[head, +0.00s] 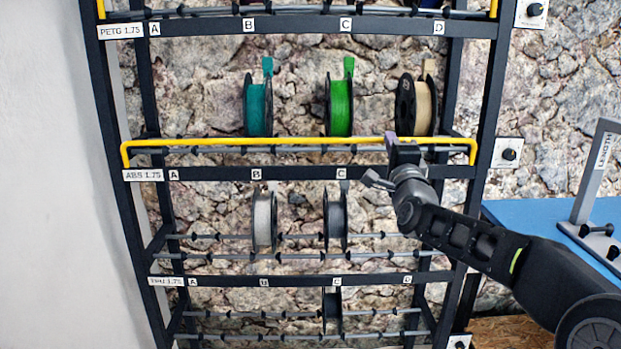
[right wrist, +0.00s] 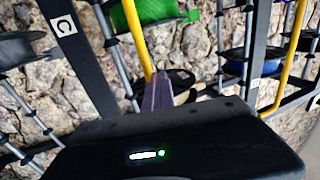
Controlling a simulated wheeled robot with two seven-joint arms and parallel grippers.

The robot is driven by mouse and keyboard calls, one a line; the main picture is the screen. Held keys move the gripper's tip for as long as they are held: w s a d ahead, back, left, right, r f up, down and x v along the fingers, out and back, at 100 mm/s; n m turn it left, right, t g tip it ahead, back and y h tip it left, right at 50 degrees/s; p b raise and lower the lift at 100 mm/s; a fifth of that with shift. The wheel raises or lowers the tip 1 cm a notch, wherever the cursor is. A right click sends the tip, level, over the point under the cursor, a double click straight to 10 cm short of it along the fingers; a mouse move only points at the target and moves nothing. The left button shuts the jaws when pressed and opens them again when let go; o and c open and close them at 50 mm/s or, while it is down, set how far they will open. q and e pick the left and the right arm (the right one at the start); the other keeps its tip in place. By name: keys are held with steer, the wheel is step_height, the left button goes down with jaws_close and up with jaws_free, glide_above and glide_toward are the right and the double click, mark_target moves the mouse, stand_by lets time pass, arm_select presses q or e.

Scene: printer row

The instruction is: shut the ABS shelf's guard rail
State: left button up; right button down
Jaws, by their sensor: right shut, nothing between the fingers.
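The ABS shelf's front beam (head: 215,174) carries a white ABS 1.75 label at its left end. Its yellow guard rail (head: 230,141) runs level just above that beam, in front of the lower part of the spools, with short bent ends at both posts. It also shows in the right wrist view (right wrist: 133,32). My right gripper (head: 390,138) is shut and empty at the right part of the rail, its purple fingertips (right wrist: 157,92) at or against the bar; I cannot tell whether they touch. My left gripper is not in view.
A teal spool (head: 258,108), a green spool (head: 340,108) and a tan spool (head: 423,108) stand on the ABS shelf. Grey spools stand on the shelf below. A blue table (head: 530,222) with a grey stand is at right. White wall lies at left.

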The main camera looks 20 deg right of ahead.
steer(key=shift+w+f, duration=0.1)
steer(key=shift+f, duration=0.7)
steer(key=s+a+b, duration=0.2)
steer(key=s+b, duration=0.3)
steer(key=s, duration=0.3)
steer(key=shift+s+r+b, duration=0.25)
steer(key=shift+r+b, duration=0.15)
steer(key=shift+r, duration=0.05)
